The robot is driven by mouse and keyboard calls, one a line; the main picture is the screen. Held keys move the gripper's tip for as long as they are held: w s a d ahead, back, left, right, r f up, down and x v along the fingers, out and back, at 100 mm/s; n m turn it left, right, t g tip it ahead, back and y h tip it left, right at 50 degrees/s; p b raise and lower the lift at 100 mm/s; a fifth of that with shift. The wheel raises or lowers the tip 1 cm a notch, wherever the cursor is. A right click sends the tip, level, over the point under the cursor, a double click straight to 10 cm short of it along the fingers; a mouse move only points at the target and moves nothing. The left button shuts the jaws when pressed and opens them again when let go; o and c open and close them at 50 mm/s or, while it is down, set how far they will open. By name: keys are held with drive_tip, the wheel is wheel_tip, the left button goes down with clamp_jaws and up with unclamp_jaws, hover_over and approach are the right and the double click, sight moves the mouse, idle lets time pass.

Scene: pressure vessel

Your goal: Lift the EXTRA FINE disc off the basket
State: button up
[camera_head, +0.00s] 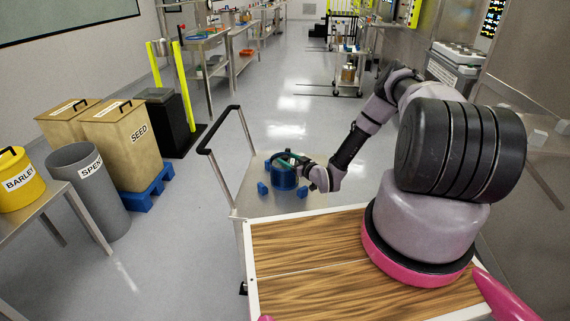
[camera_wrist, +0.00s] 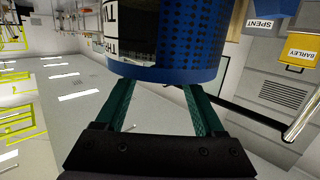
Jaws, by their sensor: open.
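The blue basket (camera_head: 284,181) stands on the metal cart deck in the head view. In the wrist view the perforated blue basket (camera_wrist: 195,40) fills the top centre, with a partly cut-off black-and-white label on its left side. My gripper (camera_head: 288,162) is at the basket's top in the head view. In the wrist view my gripper (camera_wrist: 156,84) has its two green fingers spread apart, with their tips at the basket's near edge. I cannot tell whether they touch it. I cannot make out the EXTRA FINE disc apart from the basket and fingers.
Small blue blocks (camera_head: 262,188) sit around the basket on the cart deck (camera_head: 250,208). The cart's black handle (camera_head: 222,131) rises at left. A SPENT bin (camera_head: 88,190), a SEED bin (camera_head: 128,140) and a yellow BARLEY bucket (camera_head: 18,182) stand further left.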

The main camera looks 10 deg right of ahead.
sight(280, 154)
drive_tip(key=shift+r+x, duration=0.15)
drive_tip(key=shift+x, duration=1.25)
drive_tip(key=shift+r+x, duration=0.15)
drive_tip(key=shift+x, duration=1.25)
clamp_jaws()
